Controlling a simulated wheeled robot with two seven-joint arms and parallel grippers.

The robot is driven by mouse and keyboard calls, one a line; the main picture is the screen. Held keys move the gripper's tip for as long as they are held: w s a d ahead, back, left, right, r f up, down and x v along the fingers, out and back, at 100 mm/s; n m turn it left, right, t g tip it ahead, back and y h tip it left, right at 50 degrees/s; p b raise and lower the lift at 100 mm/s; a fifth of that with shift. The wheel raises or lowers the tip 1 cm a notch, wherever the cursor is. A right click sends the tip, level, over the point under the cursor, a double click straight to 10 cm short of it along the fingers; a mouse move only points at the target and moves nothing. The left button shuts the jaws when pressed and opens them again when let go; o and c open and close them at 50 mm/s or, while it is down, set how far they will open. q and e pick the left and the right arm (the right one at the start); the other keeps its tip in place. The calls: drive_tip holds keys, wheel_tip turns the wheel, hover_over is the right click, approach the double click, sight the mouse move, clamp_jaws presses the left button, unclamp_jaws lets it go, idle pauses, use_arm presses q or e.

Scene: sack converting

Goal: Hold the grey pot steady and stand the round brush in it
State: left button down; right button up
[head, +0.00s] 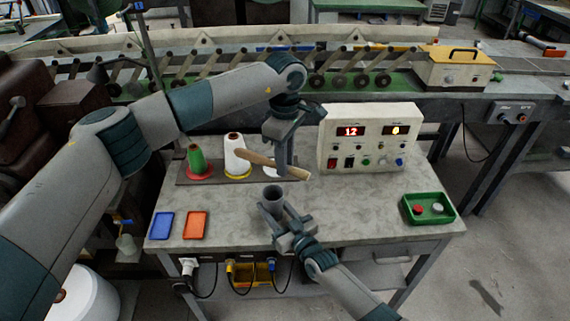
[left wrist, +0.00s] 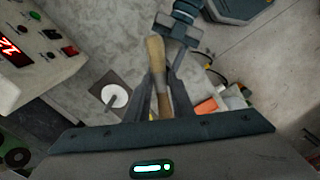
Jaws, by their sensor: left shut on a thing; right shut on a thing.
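The round brush (head: 297,174), a tan stick-like piece, is held lying nearly level, tilted down to the right, by my left gripper (head: 281,168). It also shows between the fingers in the left wrist view (left wrist: 155,52). I cannot make out clearly which end carries the bristles. The grey pot (head: 272,193) stands upright on the table, open at the top, below and slightly left of my left gripper. My right gripper (head: 277,212) is shut on the pot from the front. The brush is above the pot and apart from it. The pot is not clearly visible in the left wrist view.
Behind are a green spool (head: 195,160) and a white spool (head: 234,155) on a dark board (head: 210,178). A control box (head: 368,138) stands at the back right. A green tray (head: 428,208) is at right; blue (head: 161,226) and orange trays (head: 195,225) are at left.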

sight(307, 172)
use_arm(q)
drive_tip(key=shift+d, duration=0.1)
idle(0.3)
drive_tip(key=shift+s+d, duration=0.2)
drive_tip(key=shift+d, duration=0.05)
drive_tip(key=d+h, duration=0.1)
drive_tip(key=s+d+r+g+h, duration=0.1)
drive_tip(key=d, duration=0.1)
drive_tip(key=s+d, duration=0.1)
drive_tip(key=shift+s+d+r+g+h, duration=0.15)
drive_tip(key=shift+s+d+g+h, duration=0.15)
drive_tip(key=shift+h, duration=0.1)
drive_tip(key=r+n+h, duration=0.1)
drive_tip(key=r+h, duration=0.1)
drive_tip(key=h, duration=0.1)
drive_tip(key=w+a+r+n+g+h, duration=0.1)
drive_tip(key=r+h, duration=0.1)
drive_tip(key=h, duration=0.2)
drive_tip(key=w+a+r+n+h, duration=0.1)
drive_tip(key=r+h, duration=0.1)
drive_tip(key=h, duration=0.2)
drive_tip(key=shift+a+r+g, duration=0.2)
drive_tip(key=shift+r+g, duration=0.1)
drive_tip(key=shift+r, duration=0.1)
drive_tip(key=w+a+r+n+t+h, duration=0.1)
drive_tip(key=w+a+n+t+h, duration=0.2)
drive_tip(key=a, duration=0.6)
drive_tip(key=shift+h, duration=0.6)
drive_tip(key=shift+f, duration=0.15)
